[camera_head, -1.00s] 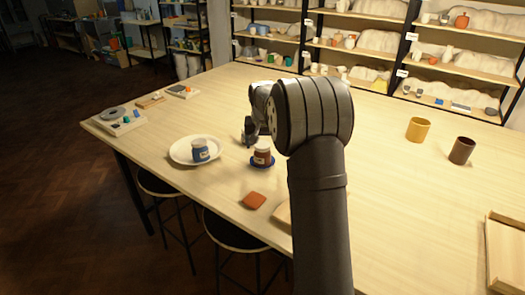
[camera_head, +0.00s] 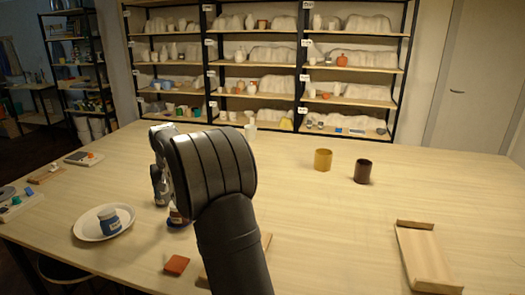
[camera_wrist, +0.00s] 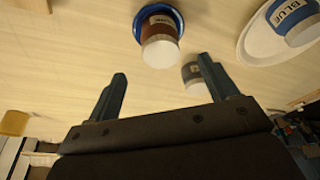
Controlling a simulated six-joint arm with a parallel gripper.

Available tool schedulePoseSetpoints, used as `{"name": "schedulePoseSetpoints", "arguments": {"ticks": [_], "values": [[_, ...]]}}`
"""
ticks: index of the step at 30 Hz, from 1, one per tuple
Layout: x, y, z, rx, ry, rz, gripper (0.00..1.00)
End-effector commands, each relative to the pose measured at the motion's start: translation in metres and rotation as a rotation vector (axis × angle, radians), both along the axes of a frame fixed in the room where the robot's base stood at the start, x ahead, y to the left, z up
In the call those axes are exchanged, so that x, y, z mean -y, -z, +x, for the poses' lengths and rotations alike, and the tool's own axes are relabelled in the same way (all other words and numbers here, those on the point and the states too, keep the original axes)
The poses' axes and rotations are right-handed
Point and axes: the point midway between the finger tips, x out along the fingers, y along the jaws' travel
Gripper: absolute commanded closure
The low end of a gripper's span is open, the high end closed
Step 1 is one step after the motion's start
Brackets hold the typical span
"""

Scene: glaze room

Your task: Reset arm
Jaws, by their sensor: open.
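My gripper (camera_wrist: 164,84) is open and empty in the wrist view, its two dark fingers apart. A jar with a white lid and grey label (camera_wrist: 193,73) stands close by the right finger, not gripped. A brown jar with a white lid (camera_wrist: 160,38) stands on a blue saucer (camera_wrist: 179,17) beyond the fingers. A jar labelled BLUE (camera_wrist: 292,20) is on a white plate (camera_wrist: 258,45) at the upper right. In the head view, my gripper (camera_head: 159,190) is low over the table's left part, and my arm partly hides the brown jar (camera_head: 177,217).
The plate (camera_head: 85,229) with the blue jar (camera_head: 109,222) is left of my arm. A terracotta tile (camera_head: 176,265) lies in front. A yellow cup (camera_head: 323,160), dark brown cup (camera_head: 363,172) and wooden tray (camera_head: 424,256) are right.

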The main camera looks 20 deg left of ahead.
Motion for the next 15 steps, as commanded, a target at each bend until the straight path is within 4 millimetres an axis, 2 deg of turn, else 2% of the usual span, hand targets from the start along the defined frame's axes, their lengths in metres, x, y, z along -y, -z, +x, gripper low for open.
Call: {"name": "schedulePoseSetpoints", "arguments": {"ticks": [15], "values": [[-0.015, 0.099, 0.022, -0.001, 0.000, -0.002, 0.21]]}}
